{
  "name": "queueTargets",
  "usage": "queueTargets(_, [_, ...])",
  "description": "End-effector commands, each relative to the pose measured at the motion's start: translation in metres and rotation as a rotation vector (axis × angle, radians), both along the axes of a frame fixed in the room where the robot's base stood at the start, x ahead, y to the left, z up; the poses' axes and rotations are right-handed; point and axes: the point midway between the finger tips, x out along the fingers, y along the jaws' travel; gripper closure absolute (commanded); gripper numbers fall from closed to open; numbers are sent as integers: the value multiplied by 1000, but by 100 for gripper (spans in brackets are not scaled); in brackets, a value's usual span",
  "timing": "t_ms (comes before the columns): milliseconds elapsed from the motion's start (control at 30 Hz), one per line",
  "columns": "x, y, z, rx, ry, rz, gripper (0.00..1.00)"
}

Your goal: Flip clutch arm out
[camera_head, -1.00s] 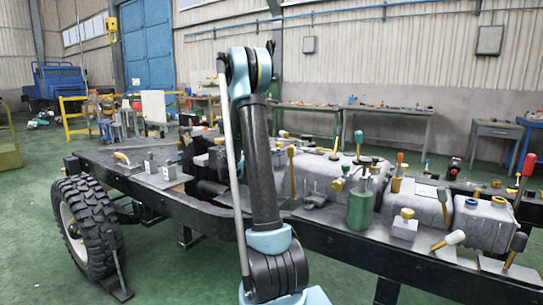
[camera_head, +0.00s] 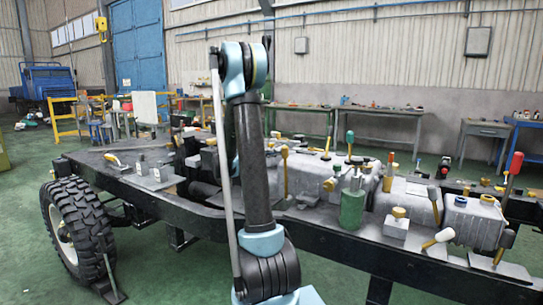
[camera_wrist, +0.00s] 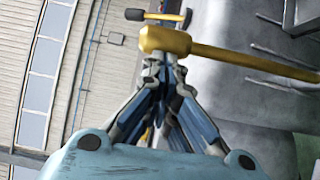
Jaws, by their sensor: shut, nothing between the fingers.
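In the wrist view, a brass-yellow lever (camera_wrist: 245,58) with a thick rounded end lies across the front of my gripper (camera_wrist: 160,62). My gripper is shut and empty, its fingertips right at the lever's thick end; I cannot tell whether they touch it. In the head view, my gripper is not visible and my arm hides part of the chassis. A yellow-topped upright lever (camera_head: 285,170) stands just right of my arm. Several levers look alike, and I cannot tell for sure which is the clutch arm.
The dark chassis frame (camera_head: 330,232) carries a grey housing (camera_head: 310,172), a green cylinder (camera_head: 352,209), a white-handled lever (camera_head: 438,239) and a red-topped lever (camera_head: 513,170). A large tyre (camera_head: 80,222) is at left. A second small dark-handled lever (camera_wrist: 155,16) shows beyond the gripper.

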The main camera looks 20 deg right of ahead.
Motion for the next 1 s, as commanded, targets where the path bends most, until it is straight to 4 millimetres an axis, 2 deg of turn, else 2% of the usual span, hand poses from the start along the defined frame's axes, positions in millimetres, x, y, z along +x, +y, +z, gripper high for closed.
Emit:
queueTargets(267, [-23,-17,5,66,-84,-3,100])
queueTargets(700, [-74,-56,5,228,-293,-2,100])
queueTargets(1000, [-92,-71,0,289,-372,-1,100])
